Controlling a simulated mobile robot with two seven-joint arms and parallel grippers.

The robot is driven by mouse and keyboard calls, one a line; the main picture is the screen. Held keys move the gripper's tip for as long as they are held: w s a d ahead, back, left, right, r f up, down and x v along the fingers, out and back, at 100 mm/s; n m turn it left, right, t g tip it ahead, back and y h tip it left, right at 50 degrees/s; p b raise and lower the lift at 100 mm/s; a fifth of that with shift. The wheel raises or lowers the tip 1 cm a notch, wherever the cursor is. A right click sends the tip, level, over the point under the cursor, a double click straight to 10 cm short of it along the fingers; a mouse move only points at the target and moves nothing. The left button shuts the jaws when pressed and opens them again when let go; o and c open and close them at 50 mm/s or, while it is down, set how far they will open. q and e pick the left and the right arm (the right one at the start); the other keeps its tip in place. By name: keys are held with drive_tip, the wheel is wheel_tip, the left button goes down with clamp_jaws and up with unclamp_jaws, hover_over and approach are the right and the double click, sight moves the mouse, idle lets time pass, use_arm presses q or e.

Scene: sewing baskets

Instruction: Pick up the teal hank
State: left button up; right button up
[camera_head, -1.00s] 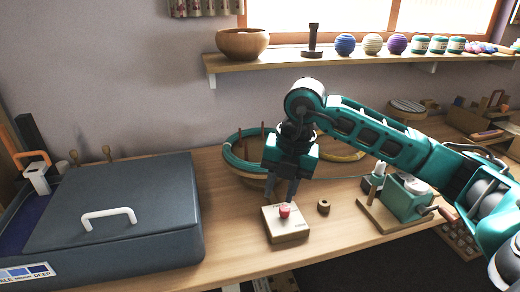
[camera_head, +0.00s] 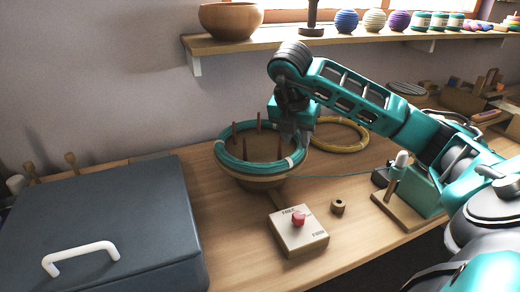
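The teal hank (camera_head: 235,164) is a ring lying around several upright pegs on a round wooden stand (camera_head: 258,181) in the middle of the head view. My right gripper (camera_head: 291,139) points down at the right side of the ring, with its fingertips at or very near the hank. The fingers overlap the hank in this view, and I cannot tell whether they are closed on it. My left gripper is not in view.
A wooden box with a red knob (camera_head: 298,218) and a small wooden spool (camera_head: 338,206) stand in front. A yellow ring (camera_head: 345,135) lies behind. A teal winder (camera_head: 420,186) stands right, and a grey lidded case (camera_head: 100,225) fills the left. A shelf (camera_head: 300,40) hangs above.

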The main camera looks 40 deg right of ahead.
sight(298, 149)
drive_tip(key=shift+w+d+r+b+x, duration=0.1)
drive_tip(key=shift+d+x, duration=0.05)
drive_tip(key=shift+x, duration=0.85)
drive_tip(key=shift+w+d+r+b+x, duration=0.1)
drive_tip(key=shift+d+b+x, duration=0.05)
drive_tip(key=shift+x, duration=0.85)
drive_tip(key=shift+w+d+b+x, duration=0.1)
drive_tip(key=shift+w+x, duration=0.05)
drive_tip(key=shift+x, duration=0.9)
drive_tip(key=shift+c, duration=0.2)
drive_tip(key=shift+r, duration=0.1)
clamp_jaws()
